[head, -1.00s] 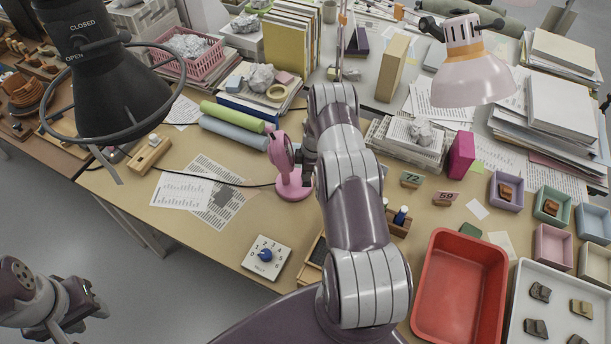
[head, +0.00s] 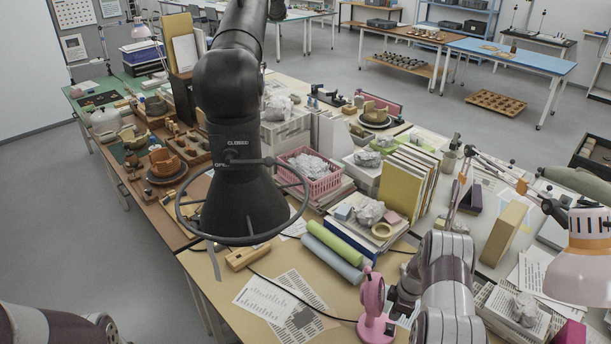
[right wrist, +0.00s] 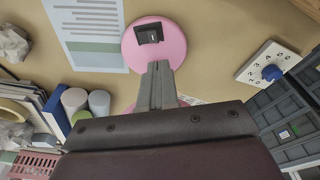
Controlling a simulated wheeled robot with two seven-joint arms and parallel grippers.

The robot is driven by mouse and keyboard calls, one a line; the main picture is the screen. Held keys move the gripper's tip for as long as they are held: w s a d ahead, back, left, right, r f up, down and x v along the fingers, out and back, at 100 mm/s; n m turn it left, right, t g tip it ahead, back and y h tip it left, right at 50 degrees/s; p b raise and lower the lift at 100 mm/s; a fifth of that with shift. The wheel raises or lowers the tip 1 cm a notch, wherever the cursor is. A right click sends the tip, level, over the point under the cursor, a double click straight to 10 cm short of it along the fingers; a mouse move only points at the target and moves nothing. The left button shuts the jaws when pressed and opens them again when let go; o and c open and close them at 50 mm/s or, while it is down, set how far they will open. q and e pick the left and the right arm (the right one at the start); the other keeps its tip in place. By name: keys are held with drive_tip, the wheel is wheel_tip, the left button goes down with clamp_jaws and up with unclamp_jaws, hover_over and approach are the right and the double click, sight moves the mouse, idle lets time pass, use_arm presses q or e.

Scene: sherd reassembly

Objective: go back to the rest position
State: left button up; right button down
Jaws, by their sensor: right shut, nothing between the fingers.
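My left gripper is outside the picture; only part of my left arm shows at the bottom left.
A black funnel-shaped hood (head: 240,195) hangs in front. Green and blue rolls (head: 335,250), a wooden block (head: 247,256) and printed sheets (head: 283,298) lie near the fan. A pink lamp (head: 585,260) stands at right. In the right wrist view a white dial box (right wrist: 268,66) lies beside the fan.

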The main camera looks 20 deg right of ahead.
drive_tip(key=s+a+r+m+b, duration=0.3)
drive_tip(key=s+a+r+m, duration=0.2)
drive_tip(key=s+a+r, duration=0.4)
drive_tip(key=s+a+r+m+h+b, duration=0.1)
drive_tip(key=s+a+r+m+b, duration=0.2)
drive_tip(key=s+a+r+m, duration=0.3)
drive_tip(key=s+a+r, duration=0.4)
drive_tip(key=a+r, duration=0.3)
drive_tip(key=a, duration=0.1)
drive_tip(key=shift+r+h, duration=0.3)
drive_tip(key=shift+s, duration=0.25)
